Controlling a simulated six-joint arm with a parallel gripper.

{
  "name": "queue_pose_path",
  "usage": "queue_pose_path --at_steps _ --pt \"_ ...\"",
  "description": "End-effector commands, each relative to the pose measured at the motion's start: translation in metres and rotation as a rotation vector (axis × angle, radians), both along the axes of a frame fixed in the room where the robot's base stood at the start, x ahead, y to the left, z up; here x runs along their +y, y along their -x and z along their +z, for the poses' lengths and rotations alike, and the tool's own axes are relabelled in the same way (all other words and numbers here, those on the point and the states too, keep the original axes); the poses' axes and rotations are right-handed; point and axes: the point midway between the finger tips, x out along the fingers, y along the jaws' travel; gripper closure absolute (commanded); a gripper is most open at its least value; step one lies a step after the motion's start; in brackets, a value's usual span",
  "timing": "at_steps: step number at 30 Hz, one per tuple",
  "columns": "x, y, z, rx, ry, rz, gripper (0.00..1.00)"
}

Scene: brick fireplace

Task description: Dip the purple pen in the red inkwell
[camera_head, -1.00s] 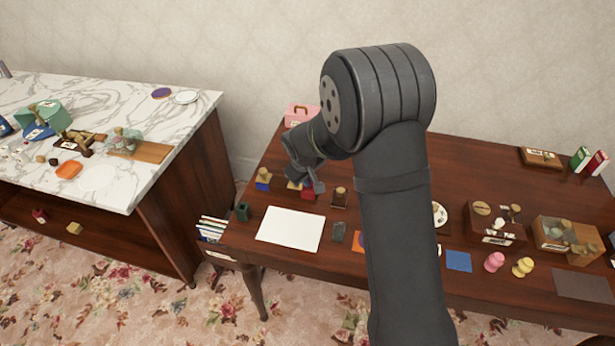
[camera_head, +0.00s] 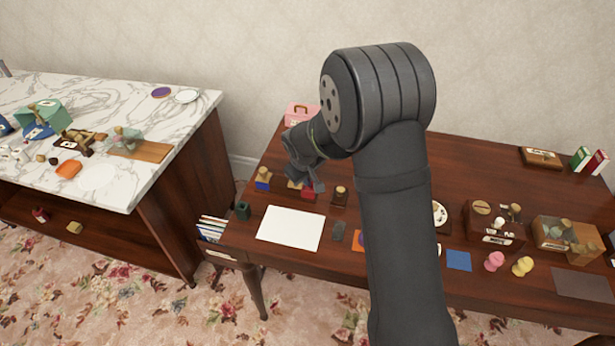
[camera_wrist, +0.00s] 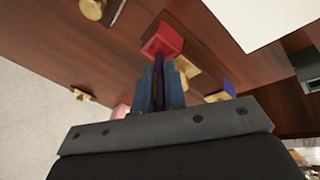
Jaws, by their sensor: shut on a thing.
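My gripper (camera_wrist: 160,92) is shut on the purple pen (camera_wrist: 159,66), which shows as a thin dark purple shaft between the fingers. The red inkwell (camera_wrist: 163,38) is a small red block just beyond the fingertips in the wrist view. The pen's far end overlaps the inkwell's near side there. I cannot tell whether the tip is inside it, above it or touching it. In the head view my gripper (camera_head: 315,184) is low over the desk's left part, beside the red inkwell (camera_head: 308,194) and partly covering it. The pen cannot be made out there.
Tan-topped pieces stand close by: a blue one (camera_head: 262,184) to the left and a dark one (camera_head: 340,196) to the right. A dark green cup (camera_head: 242,211) and white paper (camera_head: 290,229) lie nearer. A pink box (camera_head: 301,114) stands behind.

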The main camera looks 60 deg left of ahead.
Motion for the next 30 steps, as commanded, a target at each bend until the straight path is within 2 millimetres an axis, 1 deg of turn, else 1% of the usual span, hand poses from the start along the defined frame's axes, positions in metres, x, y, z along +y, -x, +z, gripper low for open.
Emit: queue_pose_path --at_steps 22,27,30 --pt "0.000 0.000 0.059 -0.001 -0.001 0.000 1.00" --pt "0.000 0.000 0.068 -0.001 -0.001 0.000 1.00" --pt "0.000 0.000 0.069 0.000 0.000 0.000 1.00"
